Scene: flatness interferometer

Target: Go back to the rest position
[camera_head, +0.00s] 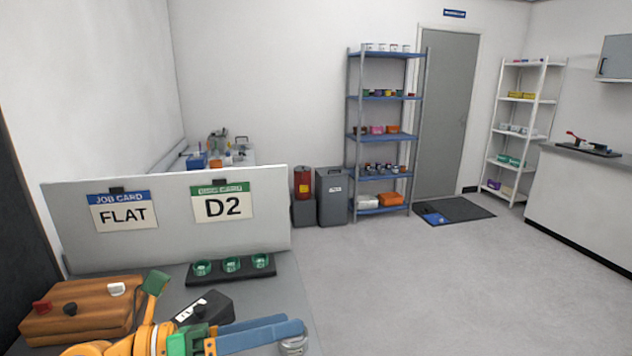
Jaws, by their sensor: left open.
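My left gripper (290,324) shows at the bottom of the head view, low over the front of the grey bench (272,288). Its arm is orange and green, with long blue fingers pointing right. It is open, and I see nothing held between the fingers. A small grey round piece (293,345) shows just below the fingertips; I cannot tell whether they touch. A black box with a white label (205,308) stands just behind the fingers. My right gripper is not in view.
A wooden block (85,308) with small knobs lies left of the arm. A black tray (231,277) with three green rings sits behind. An upright panel (170,240) carries cards reading FLAT and D2. Open floor (430,290) lies to the right; shelves (380,140) stand at the back.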

